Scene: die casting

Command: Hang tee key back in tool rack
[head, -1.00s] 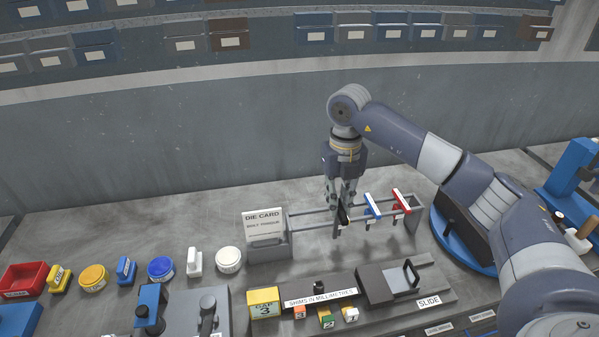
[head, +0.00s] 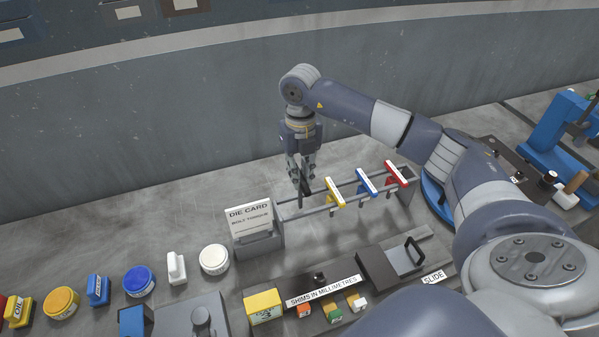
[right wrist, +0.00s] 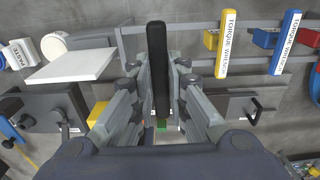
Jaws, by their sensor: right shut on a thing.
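My right gripper (head: 301,180) points down at the left part of the tool rack (head: 347,190). It is shut on a black bar, which I take to be the tee key (right wrist: 157,70); the bar stands between the fingers in the right wrist view. Its lower part shows small and dark in the head view, so I cannot tell whether it touches the rails. Yellow (head: 334,193), blue (head: 367,182) and red (head: 396,174) torque wrenches hang on the rack to the right of my gripper. My left gripper is not in view.
A die card (head: 249,221) stands at the rack's left end, close to my gripper. In front lie a shim tray (head: 322,291) and a slide block (head: 388,270). Several pots and bottles line the left. The table behind the rack is clear.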

